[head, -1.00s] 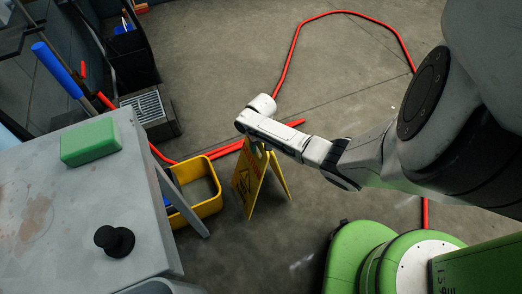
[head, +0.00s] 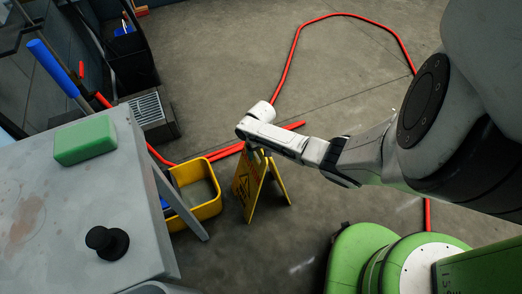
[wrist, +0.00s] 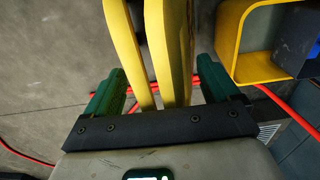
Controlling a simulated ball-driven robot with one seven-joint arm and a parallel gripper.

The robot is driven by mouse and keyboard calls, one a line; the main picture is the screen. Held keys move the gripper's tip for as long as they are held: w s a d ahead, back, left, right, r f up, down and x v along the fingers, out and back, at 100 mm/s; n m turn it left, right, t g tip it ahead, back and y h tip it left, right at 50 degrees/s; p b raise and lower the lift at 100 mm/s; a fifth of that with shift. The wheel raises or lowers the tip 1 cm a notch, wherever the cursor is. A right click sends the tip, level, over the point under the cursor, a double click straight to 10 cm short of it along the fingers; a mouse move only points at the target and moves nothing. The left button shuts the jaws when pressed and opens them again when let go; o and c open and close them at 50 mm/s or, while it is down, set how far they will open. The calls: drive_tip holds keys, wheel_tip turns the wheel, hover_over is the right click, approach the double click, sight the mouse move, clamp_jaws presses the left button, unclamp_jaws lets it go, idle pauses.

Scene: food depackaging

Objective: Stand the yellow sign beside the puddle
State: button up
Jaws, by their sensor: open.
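The yellow sign (head: 247,187) stands on the floor, its two panels spread like an A-frame, just right of a yellow bucket. In the wrist view its yellow panels (wrist: 171,55) run between my gripper's green fingers. My gripper (wrist: 160,82) is open around the sign's top, with gaps visible on both sides. In the head view my wrist hides the fingers and the sign's top edge. I cannot clearly make out a puddle; only a faint pale streak (head: 301,267) shows on the floor near my green base.
The yellow bucket (head: 208,209) stands beside a grey table (head: 60,225) carrying a green block (head: 85,140) and a black knob-like object (head: 106,242). A red hose (head: 290,60) loops across the floor. Open floor lies beyond and right of the sign.

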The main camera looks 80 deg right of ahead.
drive_tip(key=r+p, duration=0.2)
drive_tip(key=r, duration=0.4)
drive_tip(key=r+p, duration=0.2)
drive_tip(key=r, duration=0.4)
drive_tip(key=shift+w+a, duration=0.2)
drive_tip(key=w+a+r+n+t+y, duration=0.15)
drive_tip(key=w+a, duration=0.25)
drive_tip(key=a, duration=0.4)
drive_tip(key=w+a+r+n, duration=0.2)
drive_tip(key=w+a, duration=0.1)
drive_tip(key=a, duration=0.4)
drive_tip(key=w+a+r+n+t, duration=0.15)
drive_tip(key=w+a, duration=0.25)
drive_tip(key=a, duration=0.4)
drive_tip(key=s+a+r+n+g, duration=0.1)
drive_tip(key=s+a+r+n, duration=0.1)
drive_tip(key=s+a, duration=0.6)
drive_tip(key=s+d+r+n+g+h, duration=0.1)
drive_tip(key=s+d+r+n, duration=0.1)
drive_tip(key=s, duration=0.7)
wheel_tip(320, 180, up, 2)
drive_tip(key=shift+s+d+r+n+h, duration=0.1)
drive_tip(key=shift+s+d+n+h, duration=0.25)
drive_tip(key=shift+d, duration=0.1)
